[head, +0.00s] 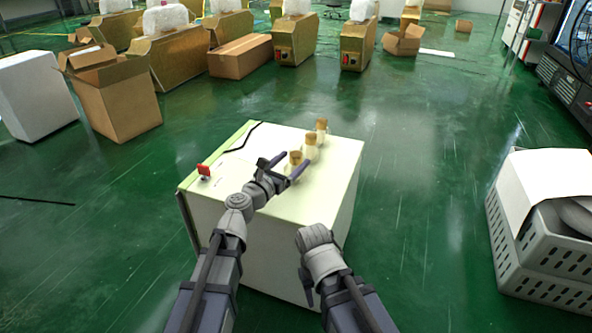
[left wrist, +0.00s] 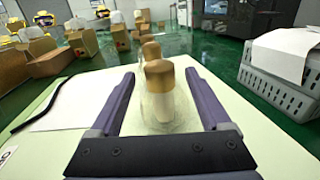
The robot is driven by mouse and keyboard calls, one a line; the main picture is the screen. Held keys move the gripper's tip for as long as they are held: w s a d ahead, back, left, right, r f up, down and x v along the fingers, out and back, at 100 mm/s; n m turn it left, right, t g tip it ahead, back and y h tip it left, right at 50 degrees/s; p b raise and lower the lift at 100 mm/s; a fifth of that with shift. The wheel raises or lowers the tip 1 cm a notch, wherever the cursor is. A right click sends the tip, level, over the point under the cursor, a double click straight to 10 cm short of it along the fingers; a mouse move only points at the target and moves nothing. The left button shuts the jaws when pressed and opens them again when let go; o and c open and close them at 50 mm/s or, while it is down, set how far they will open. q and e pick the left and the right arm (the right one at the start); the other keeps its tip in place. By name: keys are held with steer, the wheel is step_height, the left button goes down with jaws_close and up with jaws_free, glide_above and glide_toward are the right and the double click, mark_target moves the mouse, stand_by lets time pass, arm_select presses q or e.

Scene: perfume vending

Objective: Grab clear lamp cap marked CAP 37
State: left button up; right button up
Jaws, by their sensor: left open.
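Three clear items with tan-brown tops stand in a row on the white box-shaped table (head: 240,185). The nearest (head: 295,158) is by my left gripper, the middle one (head: 310,146) is behind it, and the far one (head: 321,130) is at the back. No CAP 37 marking is readable. My left gripper (head: 289,165) is open, its fingers on either side of the nearest item. The left wrist view shows this item (left wrist: 160,92) upright between the two fingers, with clear gaps on both sides. My right gripper (head: 308,286) hangs low by the table's front, its jaws unclear.
A small red object (head: 204,170) stands at the table's left, and a black cable (head: 243,137) lies at the back left. A grey crate (head: 540,280) is at the right. Cardboard boxes (head: 115,100) stand behind on the open green floor.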

mark_target(301, 153)
arm_select(q)
steer(key=x, duration=0.5)
steer(key=shift+w, duration=0.1)
jaws_close()
stand_by(0.6)
